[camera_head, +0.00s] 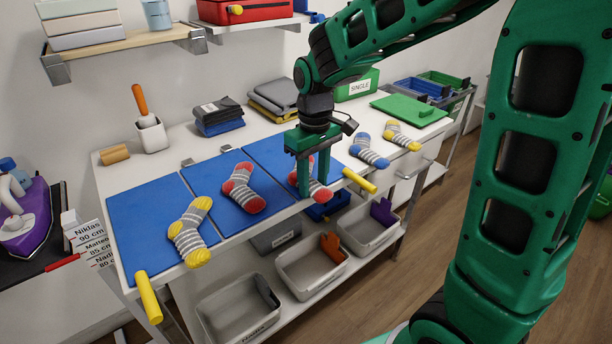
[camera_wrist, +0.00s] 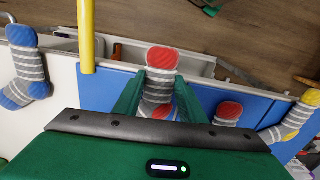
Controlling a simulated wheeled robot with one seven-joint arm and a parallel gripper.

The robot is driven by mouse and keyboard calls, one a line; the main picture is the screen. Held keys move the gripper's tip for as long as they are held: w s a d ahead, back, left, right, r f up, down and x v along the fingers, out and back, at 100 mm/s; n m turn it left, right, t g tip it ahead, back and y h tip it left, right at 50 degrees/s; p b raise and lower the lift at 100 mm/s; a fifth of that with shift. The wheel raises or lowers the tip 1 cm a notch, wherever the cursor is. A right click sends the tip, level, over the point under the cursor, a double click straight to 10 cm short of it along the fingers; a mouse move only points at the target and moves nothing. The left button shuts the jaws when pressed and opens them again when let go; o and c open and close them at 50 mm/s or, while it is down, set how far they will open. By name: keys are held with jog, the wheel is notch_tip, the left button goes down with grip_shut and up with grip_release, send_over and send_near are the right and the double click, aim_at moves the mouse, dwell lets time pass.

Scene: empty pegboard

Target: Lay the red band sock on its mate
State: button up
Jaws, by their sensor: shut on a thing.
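My gripper (camera_head: 313,183) is shut on a grey-and-white striped sock with red toe and heel (camera_head: 319,191), over the right-hand blue mat. In the wrist view this held sock (camera_wrist: 162,60) sits between the two green fingers (camera_wrist: 158,92). I cannot tell whether it still touches the mat. The other red sock (camera_head: 242,190) lies flat on the middle blue mat, left of my gripper; it also shows in the wrist view (camera_wrist: 228,113). The fingers partly hide the held sock in the head view.
A yellow sock (camera_head: 190,232) lies on the left blue mat (camera_head: 135,212). A blue sock (camera_head: 369,151) and another yellow sock (camera_head: 401,136) lie at the table's right. Yellow bars (camera_head: 359,181) jut from the front edge. Folded cloths (camera_head: 219,116) and a white pot (camera_head: 151,134) stand behind.

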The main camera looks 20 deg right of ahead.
jog(key=shift+r, duration=3.5)
jog(key=shift+s, duration=0.1)
